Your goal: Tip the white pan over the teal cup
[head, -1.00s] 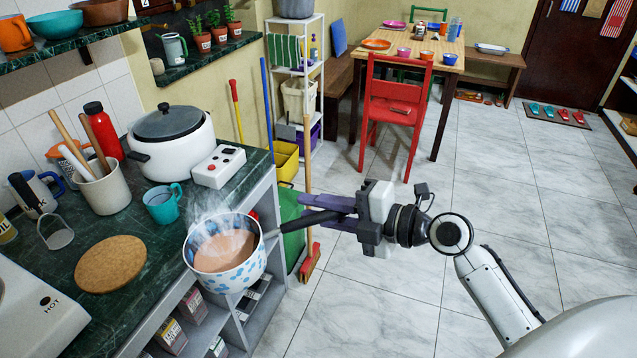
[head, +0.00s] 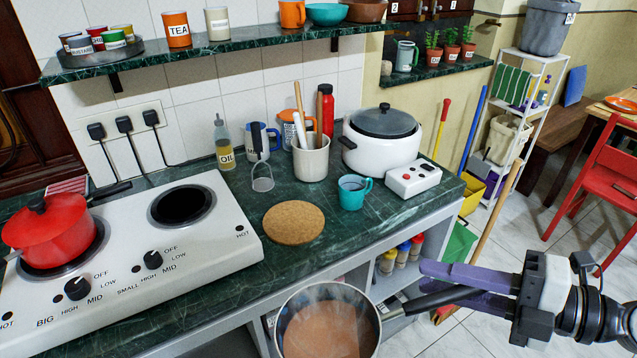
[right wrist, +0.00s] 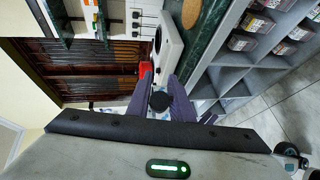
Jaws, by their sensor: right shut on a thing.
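The white pan (head: 372,303) is at the bottom of the head view, in front of the counter edge and partly cut off by the frame. It holds steaming brown liquid (head: 325,332). My right gripper (head: 425,280) is shut on its dark handle (head: 443,298), which points right. In the right wrist view the round black handle end (right wrist: 160,101) shows between the purple fingers; the pan's bowl is mostly hidden. The teal cup (head: 351,197) stands upright on the green counter, beyond the pan and apart from it. My left gripper is not in view.
A cork mat (head: 294,223) lies left of the cup. A white cooker (head: 382,150) and a white switch box (head: 413,178) stand behind and right of it. A utensil pot (head: 311,160) is behind. A stove (head: 150,250) with a red pot (head: 45,235) is at left.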

